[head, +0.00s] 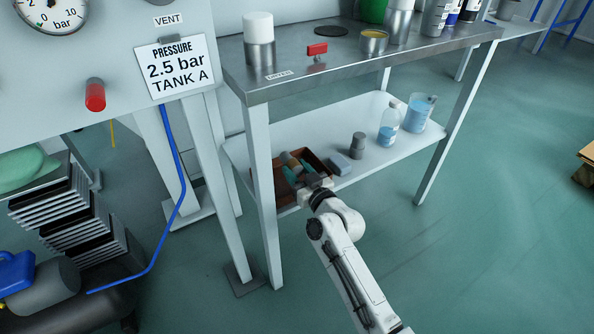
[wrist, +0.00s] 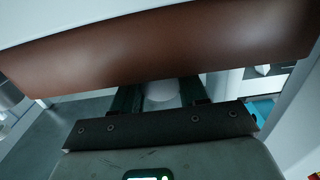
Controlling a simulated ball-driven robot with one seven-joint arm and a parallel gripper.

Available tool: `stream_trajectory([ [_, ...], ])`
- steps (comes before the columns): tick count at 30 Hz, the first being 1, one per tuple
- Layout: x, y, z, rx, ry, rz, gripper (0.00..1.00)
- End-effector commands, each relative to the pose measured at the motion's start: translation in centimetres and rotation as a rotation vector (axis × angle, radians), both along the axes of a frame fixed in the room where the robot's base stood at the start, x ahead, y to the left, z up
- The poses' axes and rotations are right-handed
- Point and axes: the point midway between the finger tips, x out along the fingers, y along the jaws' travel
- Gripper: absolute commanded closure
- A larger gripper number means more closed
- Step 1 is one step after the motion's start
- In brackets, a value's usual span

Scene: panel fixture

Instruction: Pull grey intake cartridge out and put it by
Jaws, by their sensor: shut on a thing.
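My gripper (head: 311,182) is at the front right of a brown open bin (head: 318,156) on the bench's lower shelf. In the wrist view my gripper (wrist: 160,97) is shut on a pale grey rounded piece (wrist: 163,95), which matches the grey intake cartridge; only a small part shows between the fingers. The brown bin wall (wrist: 165,50) spans the wrist view just beyond the fingertips. I cannot tell whether the held piece touches the bin. In the head view the cartridge is not clearly visible at my gripper.
Teal and tan things lie in the bin. Beside it on the shelf (head: 235,150) stand a grey-blue block (head: 340,164), a dark grey cylinder (head: 358,145), a bottle (head: 389,122) and a beaker (head: 418,112) of blue liquid. The bench top (head: 345,62) overhangs; a leg (head: 262,190) stands left.

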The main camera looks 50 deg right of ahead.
Motion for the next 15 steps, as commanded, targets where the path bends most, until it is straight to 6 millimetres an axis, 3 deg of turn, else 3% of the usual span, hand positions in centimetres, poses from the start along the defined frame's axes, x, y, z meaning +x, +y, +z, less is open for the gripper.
stream_trajectory([
  [1, 0.01, -0.01, 0.07, 0.0, -0.001, 0.0, 0.94],
  [2, 0.01, 0.0, 0.06, 0.0, -0.001, 0.0, 0.55],
  [10, 0.01, 0.01, 0.04, 0.0, 0.0, 0.0, 0.3],
  [15, 0.01, 0.01, 0.03, 0.0, 0.0, 0.0, 0.28],
])
